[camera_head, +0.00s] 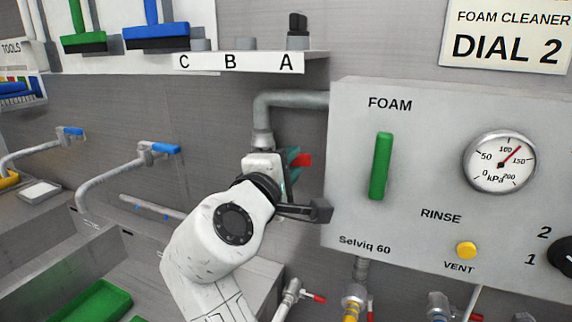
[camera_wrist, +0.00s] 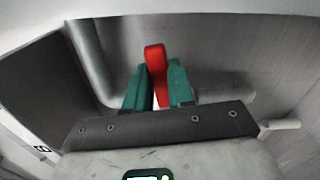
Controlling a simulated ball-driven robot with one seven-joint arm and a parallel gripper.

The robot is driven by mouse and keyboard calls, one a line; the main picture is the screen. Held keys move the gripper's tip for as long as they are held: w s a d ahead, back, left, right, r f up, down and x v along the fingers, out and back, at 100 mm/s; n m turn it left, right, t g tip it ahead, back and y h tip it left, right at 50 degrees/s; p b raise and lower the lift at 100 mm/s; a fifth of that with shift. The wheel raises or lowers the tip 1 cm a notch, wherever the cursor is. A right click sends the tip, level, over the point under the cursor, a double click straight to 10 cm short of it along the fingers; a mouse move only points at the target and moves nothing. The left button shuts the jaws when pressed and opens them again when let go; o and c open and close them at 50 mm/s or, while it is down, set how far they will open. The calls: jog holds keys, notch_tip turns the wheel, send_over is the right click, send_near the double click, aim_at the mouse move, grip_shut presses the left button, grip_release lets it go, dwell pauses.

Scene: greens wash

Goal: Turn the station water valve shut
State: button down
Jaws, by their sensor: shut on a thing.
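The station water valve shows as a red handle (camera_head: 305,160) below the grey bent pipe (camera_head: 290,98), just left of the station box. My gripper (camera_head: 292,158) is at that handle, and my wrist hides most of the valve body. In the wrist view the red handle (camera_wrist: 155,56) stands between the two teal fingers of my gripper (camera_wrist: 160,88). The fingers are shut on it, and its end sticks out past their tips. How far the valve is turned cannot be told.
The grey station box (camera_head: 400,240) is close on the right, with a green lever (camera_head: 381,166), a gauge (camera_head: 499,161) and a yellow vent button (camera_head: 466,250). A lettered shelf (camera_head: 250,62) is above. Sinks with blue-handled taps (camera_head: 166,148) are at the left. Smaller red-handled valves (camera_head: 319,298) sit below.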

jog(key=shift+d+f+m+b, duration=0.1)
jog(key=shift+f+m+b, duration=0.55)
jog(key=shift+f+m, duration=0.2)
jog(key=c, duration=1)
grip_release()
jog(key=shift+o, duration=0.2)
jog(key=shift+r, duration=0.1)
jog(key=b+v, duration=0.1)
jog(key=v, duration=1)
jog(key=shift+s, duration=0.1)
